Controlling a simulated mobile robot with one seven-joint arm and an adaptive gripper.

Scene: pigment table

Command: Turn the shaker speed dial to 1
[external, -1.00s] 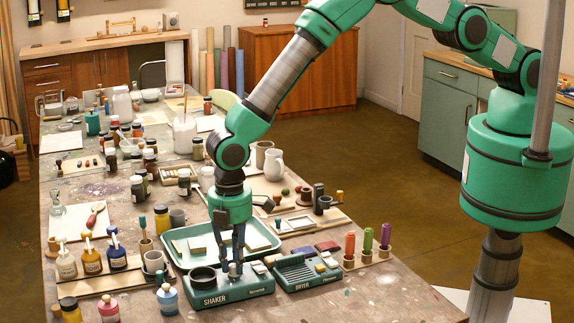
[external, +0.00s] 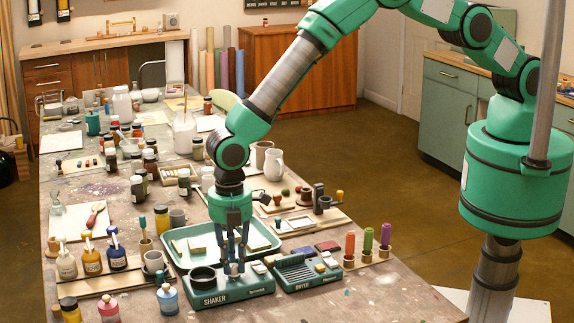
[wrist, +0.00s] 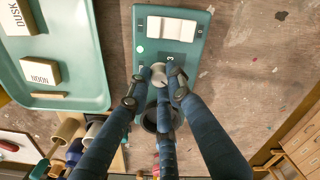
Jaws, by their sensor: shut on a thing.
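The shaker (external: 232,290) is a dark green box labelled SHAKER with a black round cup holder (external: 203,276) on its left part. My gripper (external: 233,268) points straight down over the shaker, its fingers shut on the small pale speed dial (wrist: 158,72). In the wrist view my gripper (wrist: 160,80) has its fingertips around the dial, and a "3" mark shows on the panel beside it. The dial's pointer setting is too small to read.
The dryer (external: 308,272) stands right of the shaker, close by. A green tray (external: 270,238) with labelled blocks lies just behind. The table's front right is clear.

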